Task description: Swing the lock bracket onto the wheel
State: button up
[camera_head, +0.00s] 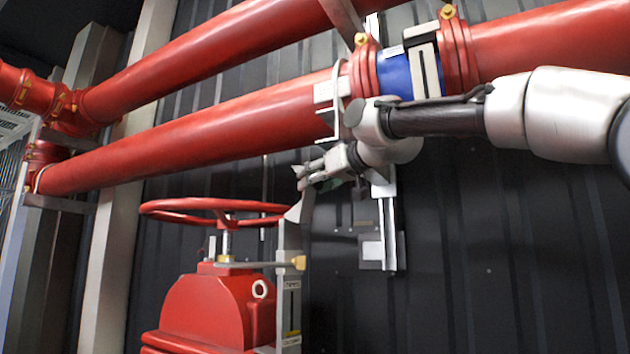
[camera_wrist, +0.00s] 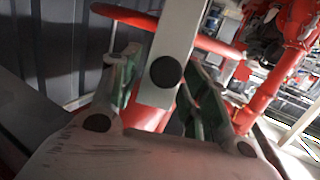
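The red handwheel (camera_head: 215,207) sits level on the red valve body (camera_head: 205,310). Its rim also crosses the wrist view (camera_wrist: 215,46). The light grey lock bracket (camera_head: 300,206) stands at the right of the wheel, its upper part tilted beside the rim. In the wrist view the bracket (camera_wrist: 178,35) is a pale bar with a dark round spot near its end. My gripper (camera_head: 308,178) is just above the bracket's upper end. In the wrist view its greenish fingers (camera_wrist: 163,78) are spread on both sides of the bar. Contact with the bar is unclear.
A thick red pipe (camera_head: 230,120) with a blue band (camera_head: 394,73) runs above and behind my gripper. A metal post (camera_head: 289,290) with a brass fitting (camera_head: 298,262) stands right of the valve. The dark wall's lower right area is free.

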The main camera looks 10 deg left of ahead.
jog(key=v, duration=1.2)
jog(key=shift+f, duration=0.1)
